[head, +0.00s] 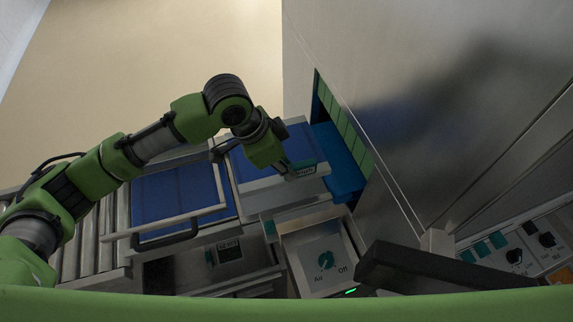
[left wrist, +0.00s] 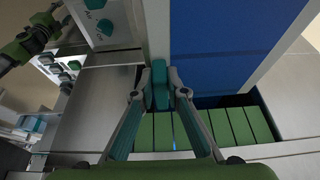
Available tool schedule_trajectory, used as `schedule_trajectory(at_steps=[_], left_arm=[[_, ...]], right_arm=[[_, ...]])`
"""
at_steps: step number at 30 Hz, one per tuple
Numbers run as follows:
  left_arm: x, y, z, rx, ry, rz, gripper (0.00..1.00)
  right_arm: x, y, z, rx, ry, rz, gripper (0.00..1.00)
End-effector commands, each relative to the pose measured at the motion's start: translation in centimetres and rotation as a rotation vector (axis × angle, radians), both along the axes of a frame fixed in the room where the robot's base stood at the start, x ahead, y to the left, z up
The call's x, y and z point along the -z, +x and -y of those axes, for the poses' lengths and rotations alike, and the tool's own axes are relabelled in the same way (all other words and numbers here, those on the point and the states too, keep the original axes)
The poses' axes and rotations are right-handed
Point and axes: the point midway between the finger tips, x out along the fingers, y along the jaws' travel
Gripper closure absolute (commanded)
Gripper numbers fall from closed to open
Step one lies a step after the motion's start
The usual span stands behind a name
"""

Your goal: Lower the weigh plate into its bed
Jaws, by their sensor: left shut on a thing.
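The weigh plate (head: 307,134) appears to be the blue-topped plate with a pale metal front edge, in the middle of the head view. My left gripper (head: 292,172) is at its front edge, shut on a teal grip (head: 305,169). In the left wrist view the fingers (left wrist: 160,88) close on the teal grip (left wrist: 160,72) from both sides, and the plate's blue top (left wrist: 220,45) lies to the right. A grey metal body (head: 290,203) lies below the plate in the head view. The bed is mostly hidden, and I cannot tell the gap under the plate.
A blue infeed belt (head: 172,192) with a metal guard rail stands to the left, beside a roller conveyor (head: 95,235). The tall steel housing (head: 440,90), with green strips (head: 343,125) at its opening, is close on the right. A switch panel (head: 322,258) is in front.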

Motion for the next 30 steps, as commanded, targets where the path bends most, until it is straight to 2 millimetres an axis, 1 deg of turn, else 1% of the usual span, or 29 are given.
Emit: schedule_trajectory(at_steps=[24,25,30], left_arm=[[5.7,0.0,0.0,0.001,0.0,0.004,1.0],[5.7,0.0,0.0,0.001,0.0,0.001,1.0],[6.7,0.0,0.0,0.0,-0.001,0.0,1.0]], right_arm=[[6.3,0.2,0.0,0.001,0.0,0.002,0.6],[6.0,0.2,0.0,0.001,0.0,0.002,0.6],[6.0,0.3,0.0,0.001,0.0,0.002,0.6]])
